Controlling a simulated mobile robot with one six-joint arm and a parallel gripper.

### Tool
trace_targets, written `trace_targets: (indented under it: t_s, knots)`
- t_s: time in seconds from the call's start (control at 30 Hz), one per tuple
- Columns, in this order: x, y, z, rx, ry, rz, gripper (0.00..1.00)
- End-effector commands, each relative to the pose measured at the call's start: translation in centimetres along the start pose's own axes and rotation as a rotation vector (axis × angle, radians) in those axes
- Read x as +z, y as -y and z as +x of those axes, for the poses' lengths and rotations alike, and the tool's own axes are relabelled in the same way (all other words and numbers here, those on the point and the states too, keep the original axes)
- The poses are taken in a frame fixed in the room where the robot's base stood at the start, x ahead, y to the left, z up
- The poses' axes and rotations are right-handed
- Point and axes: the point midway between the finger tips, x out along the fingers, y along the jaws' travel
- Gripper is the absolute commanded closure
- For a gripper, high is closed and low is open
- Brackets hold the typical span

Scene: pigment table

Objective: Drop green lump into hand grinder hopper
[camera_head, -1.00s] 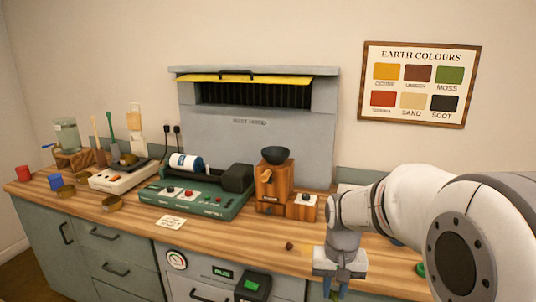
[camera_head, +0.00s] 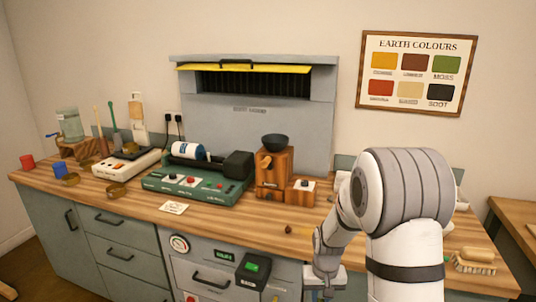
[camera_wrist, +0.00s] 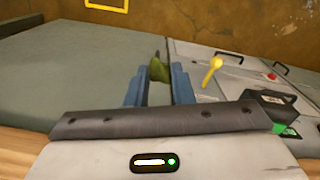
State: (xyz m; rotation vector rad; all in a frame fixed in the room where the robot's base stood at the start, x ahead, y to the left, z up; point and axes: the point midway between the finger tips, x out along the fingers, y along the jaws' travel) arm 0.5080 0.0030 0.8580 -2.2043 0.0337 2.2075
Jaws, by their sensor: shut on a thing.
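The hand grinder (camera_head: 268,181) is a wooden box on the worktop, with a dark bowl-shaped hopper (camera_head: 275,143) on top. My gripper (camera_head: 322,292) is low at the front edge of the worktop, to the right of the grinder and well below its hopper. In the wrist view my gripper (camera_wrist: 160,85) has its blue fingers shut on the green lump (camera_wrist: 159,68), which shows between the fingertips. The lump does not show clearly in the head view. The hopper is not in the wrist view, and its inside cannot be seen.
A small brown lump (camera_head: 288,230) lies on the worktop (camera_head: 240,225) near my gripper. A brush (camera_head: 474,261) lies at the right end.

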Motion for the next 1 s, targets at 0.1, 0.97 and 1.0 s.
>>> trace_targets:
  t_s: [0.1,0.97,1.0]
  knots:
    - [-0.5,0.1,3.2,0.0,0.004,-0.018,1.0]
    - [-0.9,-0.7,5.9,0.0,-0.001,-0.024,1.0]
    - [-0.9,-0.8,5.9,0.0,-0.001,-0.021,1.0]
